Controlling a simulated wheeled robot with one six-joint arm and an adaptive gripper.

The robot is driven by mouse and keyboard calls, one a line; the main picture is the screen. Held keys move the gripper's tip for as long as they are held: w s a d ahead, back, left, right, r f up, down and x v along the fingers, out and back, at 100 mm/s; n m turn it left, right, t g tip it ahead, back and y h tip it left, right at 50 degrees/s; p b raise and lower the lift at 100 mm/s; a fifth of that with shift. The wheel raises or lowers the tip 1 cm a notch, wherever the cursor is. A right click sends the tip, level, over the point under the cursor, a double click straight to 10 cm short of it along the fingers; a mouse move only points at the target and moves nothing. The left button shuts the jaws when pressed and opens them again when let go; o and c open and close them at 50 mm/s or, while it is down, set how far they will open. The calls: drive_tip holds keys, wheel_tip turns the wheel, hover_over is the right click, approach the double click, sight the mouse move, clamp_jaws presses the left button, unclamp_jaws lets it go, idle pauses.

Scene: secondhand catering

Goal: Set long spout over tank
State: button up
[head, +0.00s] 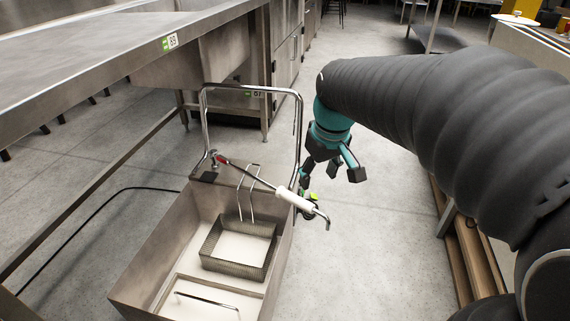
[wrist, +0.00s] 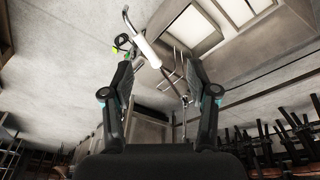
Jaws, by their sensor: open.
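The long spout is a thin metal pipe with a white sleeve (head: 296,199) and a red section near its far left end. It runs slantwise across the tank's back right part, and its bent tip (head: 327,220) sticks out past the right wall. The tank (head: 150,268) is an open steel fryer box with a tall chrome frame at its back. My gripper (head: 331,180) is open and empty, just outside the tank's right side, behind the sleeve. In the wrist view the white sleeve (wrist: 148,50) shows beyond my parted fingers (wrist: 158,75); contact is not visible.
A wire basket (head: 240,248) and a metal handle sit in the tank. A steel counter (head: 90,50) runs along the left. A wooden shelf unit (head: 468,245) stands at right. A small black and green part (head: 311,204) is by the sleeve. Floor right of the tank is clear.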

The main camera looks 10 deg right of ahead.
drive_tip(key=w+f+n+g+p, duration=0.2)
drive_tip(key=w+f+p, duration=0.15)
drive_tip(key=w, duration=0.85)
drive_tip(key=n+g+y+p, duration=0.1)
drive_tip(key=n+g, duration=0.1)
drive_tip(key=n, duration=0.1)
approach(298, 197)
drive_tip(key=f, duration=0.3)
drive_tip(key=s+f, duration=0.1)
drive_tip(key=f, duration=0.2)
drive_tip(key=a+f, duration=0.1)
drive_tip(key=f, duration=0.3)
drive_tip(key=shift+s+f, duration=0.1)
drive_tip(key=shift+s, duration=0.1)
clamp_jaws()
